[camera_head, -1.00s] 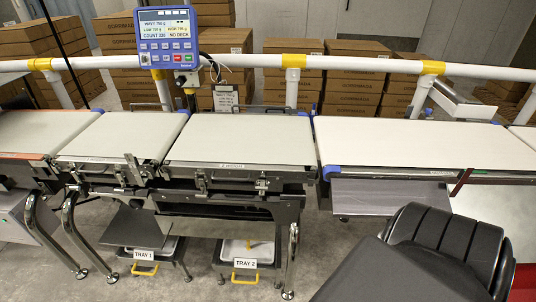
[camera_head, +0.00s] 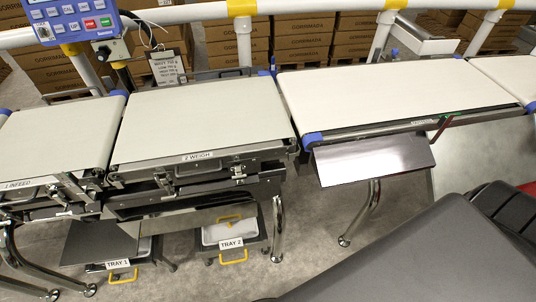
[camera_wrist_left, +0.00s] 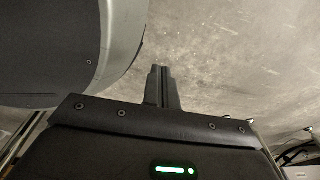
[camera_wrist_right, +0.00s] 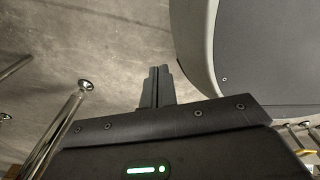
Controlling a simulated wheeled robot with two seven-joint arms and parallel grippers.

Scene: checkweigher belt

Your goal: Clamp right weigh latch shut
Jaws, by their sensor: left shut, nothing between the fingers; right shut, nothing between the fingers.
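The weigh deck (camera_head: 200,130), marked "2 WEIGH", stands left of centre in the head view, with a pale belt top. A small metal latch (camera_head: 238,172) sits on the right part of its front edge. The latch is too small here to tell whether it is open or shut. Another metal fitting (camera_head: 160,180) is on the left part of that edge. My left gripper (camera_wrist_left: 161,86) is shut and empty above bare floor in the left wrist view. My right gripper (camera_wrist_right: 157,86) is shut and empty above bare floor in the right wrist view. Neither gripper shows in the head view.
The infeed belt (camera_head: 60,140) adjoins at the left, and a longer belt (camera_head: 390,95) stands across a gap at the right. A grey hanging plate (camera_head: 372,160) juts out below it. Trays with yellow handles (camera_head: 232,257) sit under the deck. A white rail (camera_head: 310,8) runs behind.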

